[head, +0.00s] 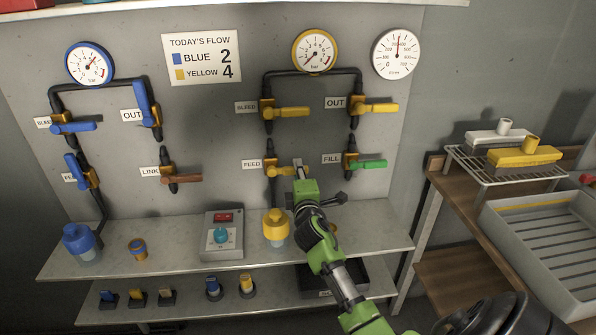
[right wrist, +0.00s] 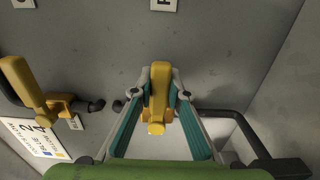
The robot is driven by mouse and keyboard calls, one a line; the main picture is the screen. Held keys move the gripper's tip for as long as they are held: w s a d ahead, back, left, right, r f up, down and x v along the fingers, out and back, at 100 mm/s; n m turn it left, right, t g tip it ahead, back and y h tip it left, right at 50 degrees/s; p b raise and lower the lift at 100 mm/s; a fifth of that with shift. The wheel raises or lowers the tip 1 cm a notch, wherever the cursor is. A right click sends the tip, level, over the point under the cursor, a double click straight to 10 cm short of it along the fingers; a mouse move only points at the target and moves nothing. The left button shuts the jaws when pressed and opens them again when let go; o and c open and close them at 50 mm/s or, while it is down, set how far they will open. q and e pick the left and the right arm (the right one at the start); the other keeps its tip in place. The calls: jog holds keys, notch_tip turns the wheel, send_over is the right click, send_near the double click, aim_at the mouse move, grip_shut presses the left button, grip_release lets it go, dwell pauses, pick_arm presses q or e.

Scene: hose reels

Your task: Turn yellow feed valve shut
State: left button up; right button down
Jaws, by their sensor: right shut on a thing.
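The yellow feed valve (head: 283,171) is on the grey panel beside the FEED label (head: 252,164). Its handle sticks out to the right, across its upright pipe. My right gripper (head: 299,172) is at the handle's outer end and partly hides it. In the right wrist view the yellow handle (right wrist: 158,92) lies between the two fingers of my right gripper (right wrist: 158,100), which is shut on it. My left gripper is not in view.
The yellow bleed valve (head: 292,112) is above, and the green fill handle (head: 369,163) is close on the right. A yellow-capped bottle (head: 275,225) and a control box (head: 222,236) stand on the shelf below. A wooden bench (head: 447,205) is at the right.

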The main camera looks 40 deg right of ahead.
jog(key=shift+f, duration=0.15)
jog(key=c, duration=1.9)
grip_release()
jog(key=v, duration=1.2)
jog(key=shift+s, duration=0.1)
